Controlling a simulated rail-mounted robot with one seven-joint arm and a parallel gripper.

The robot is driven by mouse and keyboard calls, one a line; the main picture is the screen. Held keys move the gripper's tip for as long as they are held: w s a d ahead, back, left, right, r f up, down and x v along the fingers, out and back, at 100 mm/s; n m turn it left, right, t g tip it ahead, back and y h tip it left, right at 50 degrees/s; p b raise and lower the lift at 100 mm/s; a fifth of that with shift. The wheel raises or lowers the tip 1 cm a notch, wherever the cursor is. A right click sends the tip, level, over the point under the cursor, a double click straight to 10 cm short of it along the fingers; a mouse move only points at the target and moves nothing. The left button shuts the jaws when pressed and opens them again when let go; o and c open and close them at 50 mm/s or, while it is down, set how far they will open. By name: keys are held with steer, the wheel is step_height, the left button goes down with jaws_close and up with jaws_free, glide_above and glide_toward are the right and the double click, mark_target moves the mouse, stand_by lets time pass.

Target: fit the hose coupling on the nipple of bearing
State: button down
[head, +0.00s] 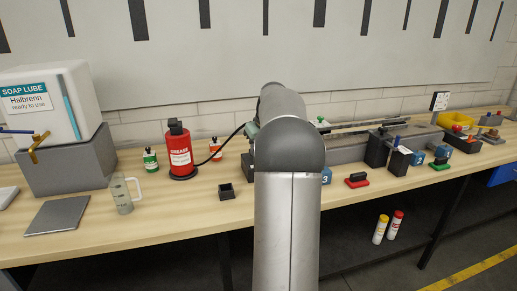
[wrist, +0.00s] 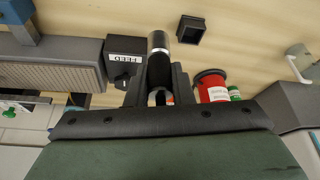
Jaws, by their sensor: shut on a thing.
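In the wrist view my gripper (wrist: 158,80) is shut on a black cylinder with a silver band, which looks like the hose coupling (wrist: 158,42). The coupling stands out past the fingertips. A dark block with a white label reading roughly "GREE" (wrist: 124,59) is close left of the fingers; I cannot tell whether it is the bearing. No nipple can be made out. In the head view the red grease can (head: 181,155) has a black hose (head: 222,147) running right to my arm. My arm hides the gripper and coupling there.
An open black square holder (head: 226,191) stands on the wooden bench (head: 150,222) and also shows in the wrist view (wrist: 190,29). A clear jug (head: 122,195), small bottles and a soap dispenser (head: 50,100) are left. A long grey machine and blue blocks are right.

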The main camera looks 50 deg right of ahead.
steer(key=shift+r+p, duration=1.15)
steer(key=shift+r, duration=0.4)
